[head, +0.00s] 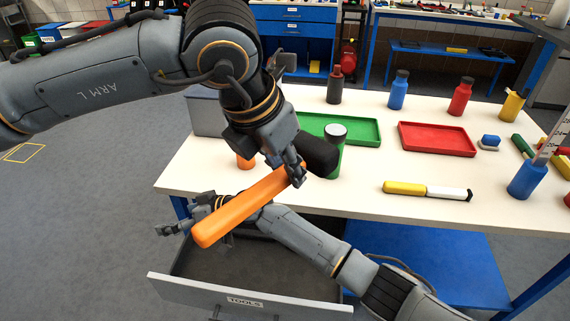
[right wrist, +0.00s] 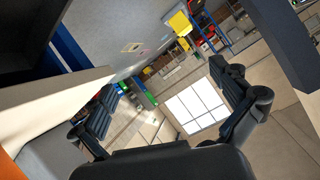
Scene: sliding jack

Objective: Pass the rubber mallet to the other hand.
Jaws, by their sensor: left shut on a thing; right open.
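The rubber mallet has a long orange handle (head: 240,208) and a black head (head: 319,156). My left gripper (head: 297,175) is shut on the handle close to the head and holds the mallet over the table's front left part. The free end of the handle slants down to the left, beyond the table edge. My right gripper (head: 176,222) is open and empty, left of the handle's free end; its fingers partly show in the head view. In the right wrist view the open fingers (right wrist: 165,112) have nothing between them. An orange patch shows at that view's lower left edge.
An open drawer (head: 250,290) marked TOOLS juts out below the white table (head: 365,205). A red tray (head: 437,139) and a yellow-and-white marker-like item (head: 425,190) lie further right.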

